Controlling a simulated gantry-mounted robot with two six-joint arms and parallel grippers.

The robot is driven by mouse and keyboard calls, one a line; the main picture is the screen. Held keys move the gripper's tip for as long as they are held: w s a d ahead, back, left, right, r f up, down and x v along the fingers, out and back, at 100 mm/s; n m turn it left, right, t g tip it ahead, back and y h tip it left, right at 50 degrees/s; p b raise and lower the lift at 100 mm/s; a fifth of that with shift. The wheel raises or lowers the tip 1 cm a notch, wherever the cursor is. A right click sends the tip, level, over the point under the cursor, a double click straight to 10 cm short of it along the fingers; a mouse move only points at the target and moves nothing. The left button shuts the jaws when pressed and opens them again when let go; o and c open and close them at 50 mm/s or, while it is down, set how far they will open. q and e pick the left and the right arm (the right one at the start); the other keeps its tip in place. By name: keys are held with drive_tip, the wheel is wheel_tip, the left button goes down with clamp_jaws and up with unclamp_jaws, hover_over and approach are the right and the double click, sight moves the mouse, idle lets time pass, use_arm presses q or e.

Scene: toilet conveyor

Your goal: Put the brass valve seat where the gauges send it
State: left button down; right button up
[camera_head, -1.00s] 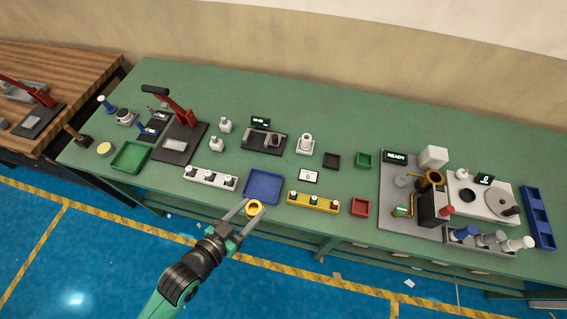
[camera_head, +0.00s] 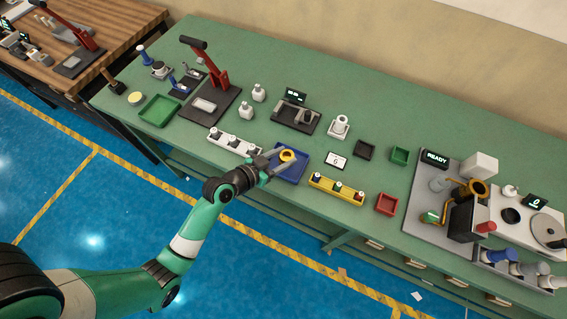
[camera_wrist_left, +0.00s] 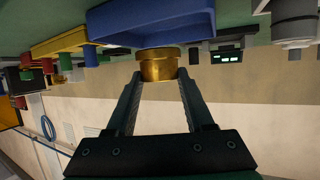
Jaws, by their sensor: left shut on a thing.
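The brass valve seat (camera_head: 287,155) is a gold ring held at the fingertips of my left gripper (camera_head: 279,155). In the head view it shows over the blue tray (camera_head: 296,175). In the left wrist view the valve seat (camera_wrist_left: 158,65) sits between the fingertips, close to the tray's wall (camera_wrist_left: 150,22); I cannot tell if they touch. The gauges are a dark block with a lit display (camera_head: 295,96), and a white-faced card or meter (camera_head: 337,161) right of the tray. My right gripper is not in view.
A white rack (camera_head: 235,144) stands left of the blue tray and a yellow rack (camera_head: 337,189) right of it. A green tray (camera_head: 160,110) is at left. A red bin (camera_head: 387,203), black bin (camera_head: 365,149) and green bin (camera_head: 400,155) are to the right. A machine marked READY (camera_head: 435,159) stands further right.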

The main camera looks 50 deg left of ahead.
sight(281, 161)
use_arm(q)
drive_tip(key=shift+w+a+f, duration=0.15)
wheel_tip(281, 161, down, 3)
drive_tip(key=shift+w+a+r+b, duration=0.1)
drive_tip(key=shift+w+b, duration=0.05)
drive_tip(key=shift+b, duration=0.65)
drive_tip(key=shift+f, duration=0.4)
drive_tip(key=shift+r, duration=0.1)
drive_tip(key=shift+f, duration=0.2)
drive_tip(key=shift+c, duration=1.4)
unclamp_jaws()
